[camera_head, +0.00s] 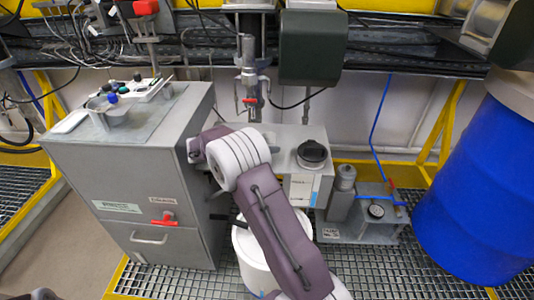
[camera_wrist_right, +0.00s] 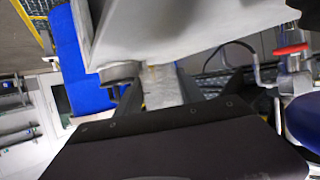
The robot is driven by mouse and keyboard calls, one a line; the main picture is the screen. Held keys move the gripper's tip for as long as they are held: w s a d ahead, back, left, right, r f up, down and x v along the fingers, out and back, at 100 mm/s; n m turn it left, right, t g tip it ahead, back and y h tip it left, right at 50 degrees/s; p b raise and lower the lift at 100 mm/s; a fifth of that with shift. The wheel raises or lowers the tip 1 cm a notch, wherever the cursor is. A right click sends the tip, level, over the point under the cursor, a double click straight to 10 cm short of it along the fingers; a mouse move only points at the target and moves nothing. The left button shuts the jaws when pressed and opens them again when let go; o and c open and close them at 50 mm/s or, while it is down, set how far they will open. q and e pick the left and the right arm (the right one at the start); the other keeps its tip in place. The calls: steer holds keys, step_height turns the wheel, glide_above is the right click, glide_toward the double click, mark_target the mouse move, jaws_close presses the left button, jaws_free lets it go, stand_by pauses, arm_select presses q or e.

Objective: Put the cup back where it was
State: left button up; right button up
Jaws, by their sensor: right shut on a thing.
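My right arm reaches up through the middle of the head view, and its wrist is beside the right side of the grey cabinet. Its fingertips are hidden there. In the wrist view my right gripper (camera_wrist_right: 158,98) has its two dark fingers shut on a pale grey thing (camera_wrist_right: 158,82), which I take to be the cup; only a small part of it shows. A grey round rim lies just left of the fingers in that view, and I cannot tell whether it belongs to the held thing. My left gripper does not show.
A white drum (camera_head: 250,258) stands behind my right arm. A grey box with a black knob (camera_head: 312,153), a small pump unit (camera_head: 372,212) and a blue drum (camera_head: 475,190) stand to the right. Pipes hang above.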

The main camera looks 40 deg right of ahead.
step_height(320, 180, down, 4)
steer(key=shift+r+b, duration=0.2)
steer(key=shift+b, duration=0.5)
steer(key=shift+r, duration=0.1)
steer(key=shift+f, duration=0.2)
steer(key=o, duration=1.4)
steer(key=shift+o, duration=0.2)
steer(key=shift+r, duration=0.1)
